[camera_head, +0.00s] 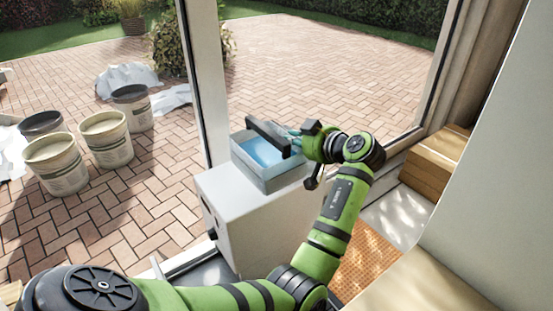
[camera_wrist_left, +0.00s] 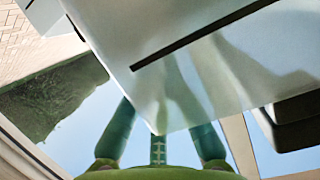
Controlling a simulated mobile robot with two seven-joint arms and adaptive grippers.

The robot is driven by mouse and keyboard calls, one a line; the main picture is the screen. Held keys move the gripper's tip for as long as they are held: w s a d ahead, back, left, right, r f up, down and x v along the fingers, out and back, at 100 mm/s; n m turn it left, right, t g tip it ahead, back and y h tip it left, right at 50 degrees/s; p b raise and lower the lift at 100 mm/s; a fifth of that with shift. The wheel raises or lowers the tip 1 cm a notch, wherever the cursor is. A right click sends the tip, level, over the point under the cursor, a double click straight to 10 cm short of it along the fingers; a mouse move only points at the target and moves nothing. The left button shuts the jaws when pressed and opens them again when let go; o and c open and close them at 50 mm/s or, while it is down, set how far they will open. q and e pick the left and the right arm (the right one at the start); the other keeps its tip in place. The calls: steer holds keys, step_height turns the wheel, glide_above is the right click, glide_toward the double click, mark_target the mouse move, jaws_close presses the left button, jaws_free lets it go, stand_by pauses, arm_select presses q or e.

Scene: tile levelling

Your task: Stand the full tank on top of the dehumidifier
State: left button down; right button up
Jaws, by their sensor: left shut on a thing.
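The tank (camera_head: 285,180) is a grey, open-topped box with blue water in it and a dark handle bar (camera_head: 268,138) across its top. In the head view it is upright over the top of the white dehumidifier (camera_head: 255,222); I cannot tell whether it rests there or hangs just above. My left gripper (camera_head: 291,141) comes in from the right and is shut on the tank at the handle. In the left wrist view the pale wall of the tank (camera_wrist_left: 215,75) fills the upper middle and hides the fingertips. My right gripper is not in view.
A glass door frame (camera_head: 203,80) stands just behind the dehumidifier. Several buckets (camera_head: 108,140) stand outside on the brick paving at left. A cardboard box (camera_head: 437,165) lies by the wall at right, and an orange mat (camera_head: 368,262) is on the floor.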

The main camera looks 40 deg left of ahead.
mark_target(257, 145)
arm_select(q)
steer(key=a+f, duration=0.2)
steer(key=a, duration=0.1)
steer(key=s+a+f+p, duration=0.1)
steer(key=a+f, duration=0.1)
steer(key=a, duration=0.2)
steer(key=a+f, duration=0.2)
steer(key=a, duration=0.2)
steer(key=shift+s+a+f+p, duration=0.1)
steer(key=shift+s+a+p, duration=0.1)
steer(key=shift+p, duration=0.15)
steer(key=shift+f, duration=2.05)
steer(key=c, duration=1.7)
jaws_free()
steer(key=shift+f, duration=0.25)
steer(key=o, duration=0.3)
steer(key=shift+d, duration=0.1)
steer(key=shift+s+r, duration=0.1)
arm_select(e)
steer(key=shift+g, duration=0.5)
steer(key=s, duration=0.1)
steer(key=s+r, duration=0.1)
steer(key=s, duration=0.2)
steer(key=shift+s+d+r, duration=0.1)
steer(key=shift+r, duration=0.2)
arm_select(q)
steer(key=shift+d, duration=0.1)
